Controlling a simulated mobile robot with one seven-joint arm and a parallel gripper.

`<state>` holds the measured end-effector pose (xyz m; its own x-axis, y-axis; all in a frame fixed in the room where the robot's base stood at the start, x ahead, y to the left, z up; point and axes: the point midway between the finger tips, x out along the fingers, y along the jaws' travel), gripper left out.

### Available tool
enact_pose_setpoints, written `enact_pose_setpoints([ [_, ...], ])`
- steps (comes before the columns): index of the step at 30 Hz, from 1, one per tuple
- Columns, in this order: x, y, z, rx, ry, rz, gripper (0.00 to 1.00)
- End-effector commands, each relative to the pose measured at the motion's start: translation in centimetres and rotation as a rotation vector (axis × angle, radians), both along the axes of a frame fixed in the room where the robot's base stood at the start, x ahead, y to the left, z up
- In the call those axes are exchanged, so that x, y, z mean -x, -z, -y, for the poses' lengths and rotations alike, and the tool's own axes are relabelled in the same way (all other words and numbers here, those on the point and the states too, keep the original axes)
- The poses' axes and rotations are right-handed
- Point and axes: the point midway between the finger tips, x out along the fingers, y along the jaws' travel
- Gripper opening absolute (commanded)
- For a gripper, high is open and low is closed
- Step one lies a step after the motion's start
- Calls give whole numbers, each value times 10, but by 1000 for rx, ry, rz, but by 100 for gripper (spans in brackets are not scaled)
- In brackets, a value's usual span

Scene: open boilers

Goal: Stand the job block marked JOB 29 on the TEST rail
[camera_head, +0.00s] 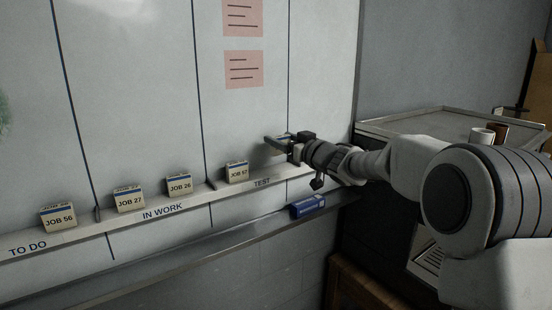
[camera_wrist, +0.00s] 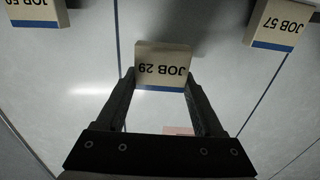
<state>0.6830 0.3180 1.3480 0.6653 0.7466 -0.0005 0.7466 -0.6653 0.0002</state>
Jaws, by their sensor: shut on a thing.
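The JOB 29 block (camera_wrist: 161,66) is cream with a blue band and sits between the two fingers of my gripper (camera_wrist: 165,88), its lettering upside down in the wrist view. In the head view my gripper (camera_head: 279,145) is in front of the board at the right part of the TEST section, and appears above the rail. The held block is mostly hidden there behind the fingers. The TEST rail (camera_head: 262,183) carries the JOB 57 block (camera_head: 237,171) at its left part; that block also shows at the upper right of the wrist view (camera_wrist: 276,22).
JOB 26 (camera_head: 179,184) and JOB 27 (camera_head: 129,199) stand on IN WORK, JOB 56 (camera_head: 58,217) on TO DO. Another block (camera_wrist: 36,11), partly cut off, is at the wrist view's upper left. A blue object (camera_head: 307,206) lies on the lower ledge. Rail right of JOB 57 looks free.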

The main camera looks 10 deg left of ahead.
Motion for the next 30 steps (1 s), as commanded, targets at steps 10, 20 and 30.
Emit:
enact_pose_setpoints([
  [10, -11, 23, -18, 1, 1, -2, 15],
  [20, -11, 52, -17, 0, 2, 0, 15],
  [30, -11, 56, -17, 0, 1, 0, 80],
])
